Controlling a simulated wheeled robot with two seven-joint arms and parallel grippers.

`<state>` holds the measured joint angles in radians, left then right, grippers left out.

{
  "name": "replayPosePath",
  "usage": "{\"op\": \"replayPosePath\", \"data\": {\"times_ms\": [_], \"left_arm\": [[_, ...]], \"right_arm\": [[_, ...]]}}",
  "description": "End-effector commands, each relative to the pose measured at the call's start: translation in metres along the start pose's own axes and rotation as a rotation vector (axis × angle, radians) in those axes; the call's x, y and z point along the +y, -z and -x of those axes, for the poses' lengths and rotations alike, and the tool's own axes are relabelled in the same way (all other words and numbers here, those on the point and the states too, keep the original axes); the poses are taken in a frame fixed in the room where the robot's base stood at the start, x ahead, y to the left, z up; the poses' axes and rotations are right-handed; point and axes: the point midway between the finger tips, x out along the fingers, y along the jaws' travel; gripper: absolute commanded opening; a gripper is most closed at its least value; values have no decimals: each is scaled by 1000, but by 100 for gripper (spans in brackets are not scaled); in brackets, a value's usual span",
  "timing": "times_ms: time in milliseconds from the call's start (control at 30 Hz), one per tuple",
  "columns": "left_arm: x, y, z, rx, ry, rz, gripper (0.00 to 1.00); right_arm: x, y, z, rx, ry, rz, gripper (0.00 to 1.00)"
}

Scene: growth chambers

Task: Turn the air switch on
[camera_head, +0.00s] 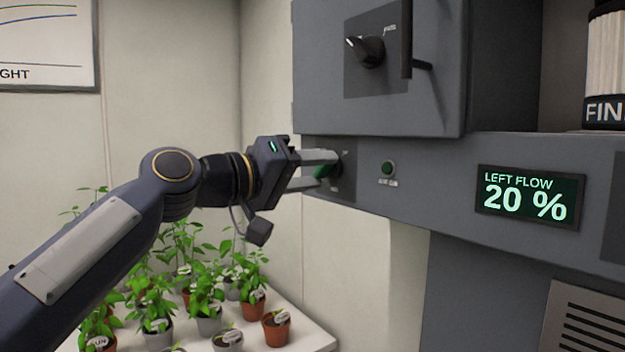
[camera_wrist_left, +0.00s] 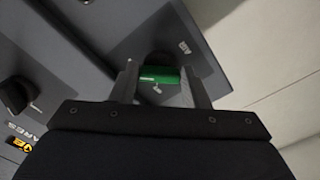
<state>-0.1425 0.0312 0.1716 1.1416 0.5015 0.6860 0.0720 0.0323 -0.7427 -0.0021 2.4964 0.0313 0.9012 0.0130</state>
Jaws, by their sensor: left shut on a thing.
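The air switch (camera_wrist_left: 160,75) is a green knob with a dark round base on a dark panel plate. In the wrist view it lies between my two fingers, with a label beside it. In the head view only a bit of green (camera_head: 322,171) shows between the fingers. My left gripper (camera_head: 318,170) reaches the panel from the left and is shut on the green knob. The fingers and gripper hide part of the knob. My right gripper is in neither view.
A small green button (camera_head: 388,168) and a display (camera_head: 530,198) reading LEFT FLOW 20 % are to the right on the panel. A black knob (camera_head: 366,50) and a black door handle (camera_head: 407,38) are above. Potted plants (camera_head: 206,316) stand on a white bench below.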

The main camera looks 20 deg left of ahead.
Motion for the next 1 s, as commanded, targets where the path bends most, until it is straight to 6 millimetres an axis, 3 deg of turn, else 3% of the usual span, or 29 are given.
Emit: {"op": "replayPosePath", "data": {"times_ms": [667,700,833,1000], "left_arm": [[-2,-2,-1,-5,2,-60,19],[-2,-2,-1,-5,2,-60,46],[-1,-1,0,-4,2,-59,63],[-1,-1,0,-2,1,-58,64]], "right_arm": [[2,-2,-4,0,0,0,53],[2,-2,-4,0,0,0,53],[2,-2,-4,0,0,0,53],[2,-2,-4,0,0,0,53]]}}
